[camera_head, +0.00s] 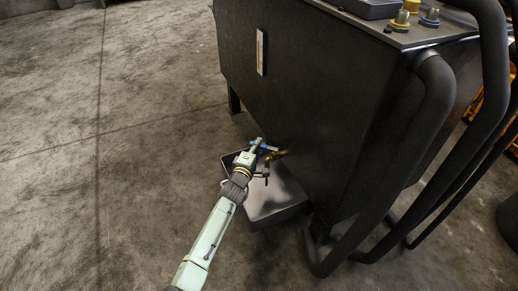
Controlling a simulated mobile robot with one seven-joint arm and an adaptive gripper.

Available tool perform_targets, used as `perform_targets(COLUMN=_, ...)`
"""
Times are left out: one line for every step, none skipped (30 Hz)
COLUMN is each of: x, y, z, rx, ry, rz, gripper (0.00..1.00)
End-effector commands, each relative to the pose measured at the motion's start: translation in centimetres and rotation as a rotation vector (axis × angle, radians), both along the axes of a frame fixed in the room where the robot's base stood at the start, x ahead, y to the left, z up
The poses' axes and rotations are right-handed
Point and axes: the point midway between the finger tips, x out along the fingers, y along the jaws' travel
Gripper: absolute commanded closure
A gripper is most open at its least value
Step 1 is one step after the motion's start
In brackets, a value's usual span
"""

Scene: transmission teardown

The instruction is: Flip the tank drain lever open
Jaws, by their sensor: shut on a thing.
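The tank (310,100) is a large dark metal box on short legs. A small brass-coloured drain fitting (279,154) sticks out low on its front face. A small blue part, which looks like the drain lever (265,146), lies right at the fitting. My gripper (265,157) is at the blue part, low in front of the tank, and is shut on it as far as I can tell. Its fingers cover part of the lever, so the lever's exact angle is hard to make out.
A shallow dark drain pan (285,209) sits on the floor below the fitting. Thick black pipes (436,100) curve down the tank's right side. Capped fittings (401,19) stand on the tank top. The concrete floor (80,150) to the left is clear.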

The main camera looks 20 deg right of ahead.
Motion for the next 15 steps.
perform_targets(x=0.07, y=0.06, z=0.02, rx=0.0, ry=0.0, rz=0.002, gripper=1.0)
perform_targets(x=0.08, y=0.06, z=0.03, rx=0.0, ry=0.0, rz=0.002, gripper=1.0)
perform_targets(x=0.08, y=0.06, z=0.03, rx=0.0, ry=0.0, rz=0.002, gripper=1.0)
perform_targets(x=0.09, y=0.07, z=0.04, rx=0.0, ry=0.0, rz=0.002, gripper=1.0)
perform_targets(x=0.09, y=0.07, z=0.04, rx=0.0, ry=0.0, rz=0.002, gripper=1.0)
perform_targets(x=0.09, y=0.07, z=0.05, rx=0.0, ry=0.0, rz=0.002, gripper=1.0)
perform_targets(x=0.09, y=0.07, z=0.05, rx=0.0, ry=0.0, rz=0.002, gripper=1.0)
perform_targets(x=0.09, y=0.08, z=0.05, rx=0.0, ry=0.0, rz=0.002, gripper=1.0)
perform_targets(x=0.09, y=0.08, z=0.05, rx=0.0, ry=0.0, rz=0.002, gripper=1.0)
perform_targets(x=0.1, y=0.09, z=0.05, rx=0.0, ry=0.0, rz=0.002, gripper=1.0)
perform_targets(x=0.1, y=0.09, z=0.05, rx=0.0, ry=0.0, rz=0.002, gripper=0.92)
perform_targets(x=0.1, y=0.09, z=0.05, rx=0.0, ry=0.0, rz=0.002, gripper=0.89)
perform_targets(x=0.09, y=0.08, z=0.05, rx=0.0, ry=0.0, rz=0.002, gripper=0.87)
perform_targets(x=0.09, y=0.07, z=0.05, rx=0.0, ry=0.0, rz=0.002, gripper=0.85)
perform_targets(x=0.08, y=0.06, z=0.04, rx=0.0, ry=0.0, rz=0.002, gripper=0.82)
